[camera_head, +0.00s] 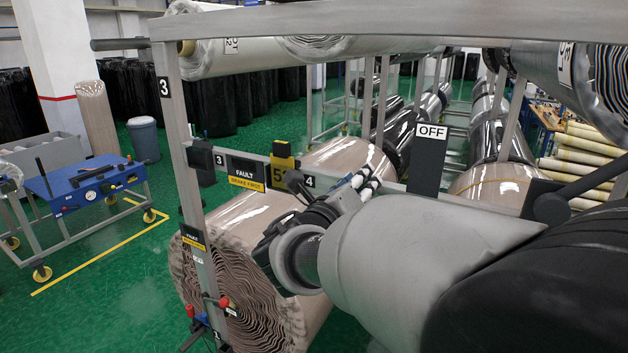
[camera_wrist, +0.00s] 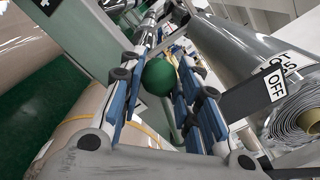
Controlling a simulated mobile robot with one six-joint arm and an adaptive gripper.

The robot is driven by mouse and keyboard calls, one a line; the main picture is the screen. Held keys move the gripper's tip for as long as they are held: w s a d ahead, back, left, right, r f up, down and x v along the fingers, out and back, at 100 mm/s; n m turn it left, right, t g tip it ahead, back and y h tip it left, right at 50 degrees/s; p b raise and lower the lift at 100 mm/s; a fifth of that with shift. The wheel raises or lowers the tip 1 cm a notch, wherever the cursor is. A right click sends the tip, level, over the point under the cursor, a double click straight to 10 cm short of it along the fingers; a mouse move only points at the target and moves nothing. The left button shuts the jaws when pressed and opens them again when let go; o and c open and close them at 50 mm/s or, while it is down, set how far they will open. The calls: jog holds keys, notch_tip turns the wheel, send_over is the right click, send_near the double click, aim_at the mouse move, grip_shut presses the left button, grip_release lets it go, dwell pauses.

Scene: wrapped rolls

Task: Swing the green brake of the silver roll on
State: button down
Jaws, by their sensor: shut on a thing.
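The brake's green ball knob (camera_wrist: 160,77) shows in the wrist view between my fingers. My gripper (camera_head: 366,184) is shut on it; its blue-and-white fingers lie on both sides of the knob. In the head view the knob is hidden behind my fingers and wrist. A silver-grey roll (camera_wrist: 235,42) runs along the right of the wrist view, its spiral end at the lower right. A dark plate with an OFF label (camera_wrist: 275,84) stands in front of it; an OFF plate (camera_head: 432,132) also shows in the head view, right of my gripper.
A grey rack frame (camera_head: 177,140) with a FAULT / BRAKE FIRST sign (camera_head: 247,172) stands close to my arm. A large beige roll (camera_head: 225,215) lies below it. A blue-topped trolley (camera_head: 85,183) stands at the left, with open green floor around it.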

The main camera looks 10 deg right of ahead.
jog(key=shift+a+f, duration=0.1)
jog(key=shift+f, duration=0.45)
jog(key=c, duration=1.2)
grip_release()
jog(key=shift+w+a, duration=0.1)
jog(key=shift+w, duration=0.05)
jog(key=shift+r, duration=0.1)
jog(key=shift+r, duration=0.1)
jog(key=v, duration=1.2)
